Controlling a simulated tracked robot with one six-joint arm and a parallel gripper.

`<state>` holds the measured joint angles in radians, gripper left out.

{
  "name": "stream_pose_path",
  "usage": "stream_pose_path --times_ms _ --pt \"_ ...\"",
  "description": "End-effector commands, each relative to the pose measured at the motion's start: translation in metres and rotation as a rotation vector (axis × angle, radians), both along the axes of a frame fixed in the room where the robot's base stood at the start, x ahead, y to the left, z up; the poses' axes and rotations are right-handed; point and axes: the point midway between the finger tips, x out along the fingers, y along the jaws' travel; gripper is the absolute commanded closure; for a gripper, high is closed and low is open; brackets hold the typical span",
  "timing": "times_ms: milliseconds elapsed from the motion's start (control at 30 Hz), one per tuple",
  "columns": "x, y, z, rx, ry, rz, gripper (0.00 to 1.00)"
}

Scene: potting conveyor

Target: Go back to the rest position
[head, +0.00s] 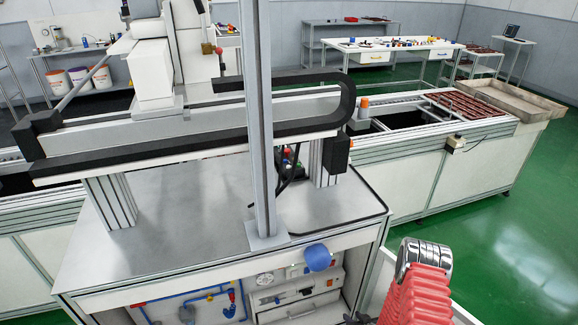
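A red ribbed sleeve (425,295) with a shiny metal ringed end (424,262) rises at the bottom right of the head view; it looks like part of my arm. No gripper fingers show, so I cannot see what my gripper holds. A small dark part (357,319) is cut off by the bottom edge, and I cannot tell what it is. The task names no object.
A potting machine with a grey table (180,215), upright post (258,130) and black cable chain (290,130) stands close in front. The conveyor (440,165) runs behind, with a dark red tray (470,105) on it. Green floor (520,240) at right is clear.

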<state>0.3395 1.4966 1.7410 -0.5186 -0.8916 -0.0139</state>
Motion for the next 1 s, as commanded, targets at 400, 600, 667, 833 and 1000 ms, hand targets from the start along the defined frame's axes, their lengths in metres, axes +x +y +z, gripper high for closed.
stream_pose_path --times_ms 400,600,667,833,1000 --pt "-0.024 -0.034 0.061 -0.105 0.338 -0.08 0.69" --pt "-0.034 -0.041 0.105 -0.134 0.445 -0.115 0.69" --pt "-0.038 -0.043 0.118 -0.141 0.473 -0.125 0.69" --pt "-0.049 -0.043 0.159 -0.156 0.545 -0.151 0.69" --pt "-0.061 -0.042 0.201 -0.166 0.605 -0.177 0.69"
